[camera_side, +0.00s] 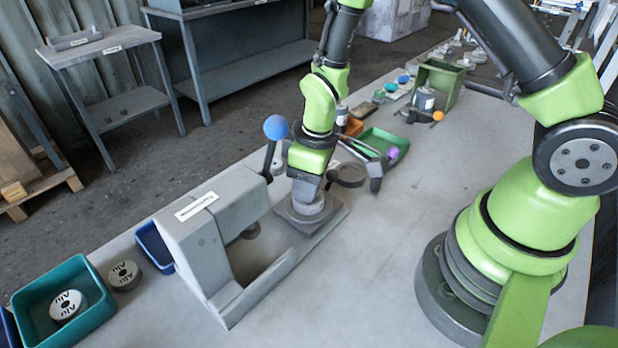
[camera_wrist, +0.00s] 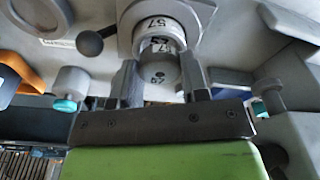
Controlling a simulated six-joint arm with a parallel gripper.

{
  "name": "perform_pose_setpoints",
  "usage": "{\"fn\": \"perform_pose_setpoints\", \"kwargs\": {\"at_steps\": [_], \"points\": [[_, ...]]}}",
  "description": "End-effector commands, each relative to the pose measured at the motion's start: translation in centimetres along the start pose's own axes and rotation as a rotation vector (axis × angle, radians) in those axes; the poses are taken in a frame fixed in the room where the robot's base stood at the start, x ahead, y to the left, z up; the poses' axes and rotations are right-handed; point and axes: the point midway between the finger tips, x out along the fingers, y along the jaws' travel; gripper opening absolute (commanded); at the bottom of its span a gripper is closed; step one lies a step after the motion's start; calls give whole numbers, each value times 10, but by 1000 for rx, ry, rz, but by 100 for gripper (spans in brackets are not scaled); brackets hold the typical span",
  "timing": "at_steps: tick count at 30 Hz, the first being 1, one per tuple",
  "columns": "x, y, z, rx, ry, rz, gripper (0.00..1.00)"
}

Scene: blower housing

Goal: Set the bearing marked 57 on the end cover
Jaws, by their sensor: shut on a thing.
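In the wrist view, my gripper (camera_wrist: 163,72) is shut on the bearing (camera_wrist: 158,80), a light grey round part marked 57 between the two fingers. Just beyond it is the end cover (camera_wrist: 156,24), a round part also marked 57 on a squarish grey plate. The held part overlaps it in this view, and I cannot tell whether the two touch. In the side view, my gripper (camera_side: 306,190) points down over the squarish plate (camera_side: 335,215) beside the grey press frame.
The grey press frame (camera_side: 205,230) stands close left of my gripper, its lever with a blue ball (camera_side: 276,127) near my wrist. Green trays (camera_side: 378,141) and other parts lie behind. The bench front right is clear.

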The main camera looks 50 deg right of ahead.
Motion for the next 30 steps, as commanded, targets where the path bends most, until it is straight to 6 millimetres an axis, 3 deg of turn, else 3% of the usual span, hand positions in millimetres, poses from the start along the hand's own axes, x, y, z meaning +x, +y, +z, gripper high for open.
{"fn": "perform_pose_setpoints", "kwargs": {"at_steps": [26, 27, 30], "points": [[10, 0, 1, 1, 0, -1, 12], [10, 0, 1, 0, 0, 0, 48], [10, 0, 1, 0, 0, 0, 71]]}}
